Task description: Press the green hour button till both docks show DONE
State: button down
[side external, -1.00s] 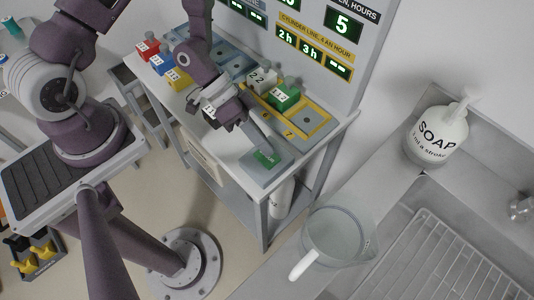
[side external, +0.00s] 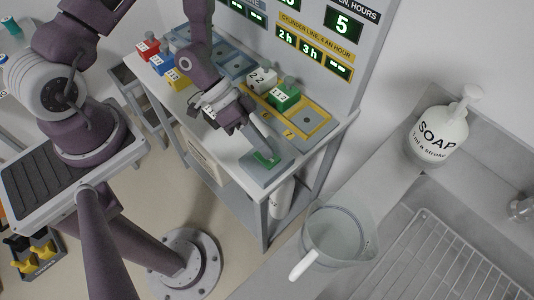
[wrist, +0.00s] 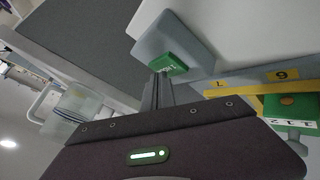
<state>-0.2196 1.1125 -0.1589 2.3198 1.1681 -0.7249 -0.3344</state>
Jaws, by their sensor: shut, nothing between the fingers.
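The green hour button (side external: 266,159) sits on a grey plate at the front right of the bench; it also shows in the wrist view (wrist: 172,64). My gripper (side external: 273,150) is shut and empty, its fingertips at the button and covering part of it. I cannot tell whether they touch it or press it down. In the wrist view the shut fingers (wrist: 160,80) reach the button's near edge. The cylinder line display (side external: 313,51) reads 2h, 3h and dashes. The display above it (side external: 343,25) reads 5. No DONE shows on the readable displays.
A white block (side external: 262,79) and a green block (side external: 284,96) stand on the yellow-edged dock plate (side external: 318,128). Red, blue and yellow blocks stand farther left. A soap bottle (side external: 437,137) and a clear jug (side external: 340,235) stand on the counter at right.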

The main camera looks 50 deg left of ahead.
jog(key=shift+f, duration=0.2)
jog(key=shift+r, duration=0.1)
dwell(0.4)
jog(key=shift+r, duration=0.7)
jog(key=shift+r, duration=2.55)
